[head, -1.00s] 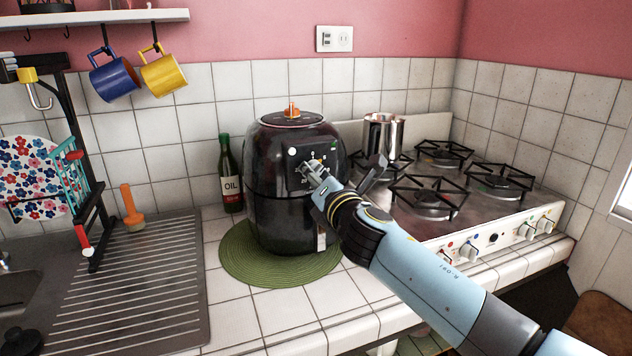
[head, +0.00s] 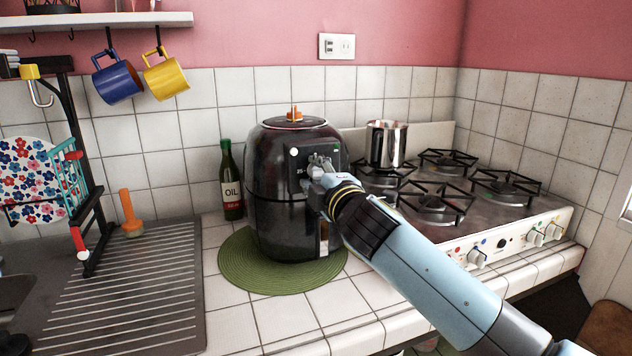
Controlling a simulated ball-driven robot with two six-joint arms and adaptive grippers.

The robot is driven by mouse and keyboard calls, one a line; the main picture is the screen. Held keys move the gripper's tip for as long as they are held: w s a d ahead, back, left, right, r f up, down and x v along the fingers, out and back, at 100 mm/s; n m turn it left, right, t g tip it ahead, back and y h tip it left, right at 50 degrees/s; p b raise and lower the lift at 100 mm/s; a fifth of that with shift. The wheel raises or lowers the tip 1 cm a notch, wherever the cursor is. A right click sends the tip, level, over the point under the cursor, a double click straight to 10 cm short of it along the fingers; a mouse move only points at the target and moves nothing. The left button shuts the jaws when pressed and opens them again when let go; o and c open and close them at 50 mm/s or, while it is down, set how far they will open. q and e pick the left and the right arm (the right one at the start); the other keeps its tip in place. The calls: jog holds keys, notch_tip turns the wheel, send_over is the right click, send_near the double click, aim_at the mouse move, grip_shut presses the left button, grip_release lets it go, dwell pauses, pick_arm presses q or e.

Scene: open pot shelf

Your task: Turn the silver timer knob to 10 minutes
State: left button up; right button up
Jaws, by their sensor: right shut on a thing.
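The black air fryer (head: 280,220) stands upright on a round green mat (head: 240,270) on the tiled counter. Its upper front has a dial with small white markings and a silver timer knob (head: 317,162). My right gripper (head: 318,171) is at the dial, shut on the silver timer knob. Its fingers and wrist cover much of the knob and part of the scale, so I cannot read the setting. A 25 mark shows left of the knob. My left gripper is not in view.
A dark oil bottle (head: 231,182) stands left of the fryer. The gas stove (head: 480,215) with a metal pot (head: 387,145) is to the right. A ribbed drainboard (head: 130,290) and rack lie left. The front counter tiles are clear.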

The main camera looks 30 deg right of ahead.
jog(key=shift+m+b, duration=0.4)
jog(key=shift+m, duration=0.6)
jog(key=o, duration=1)
jog(key=shift+o, duration=0.2)
jog(key=v, duration=1.2)
jog(key=shift+d, duration=0.1)
